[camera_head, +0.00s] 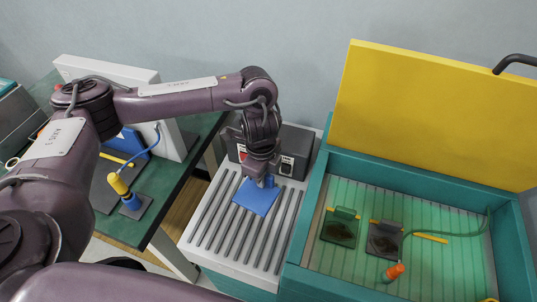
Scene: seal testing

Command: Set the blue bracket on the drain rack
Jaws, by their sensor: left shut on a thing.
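The blue bracket (256,198) is a flat plate with a small upright tab. It is at the upper middle of the drain rack (272,238), a pale grey slotted top. My left gripper (263,179) points down from above and is shut on the bracket's tab. The plate looks level and very close to the slats; I cannot tell whether it touches them. The gripper partly hides the tab. My right gripper is not in view.
A dark box (297,150) stands behind the rack. To the right, a teal tank (304,222) with a raised yellow lid (430,110) holds two dark plates and an orange-handled tool (394,271). A green bench (160,205) is left. The rack's lower part is clear.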

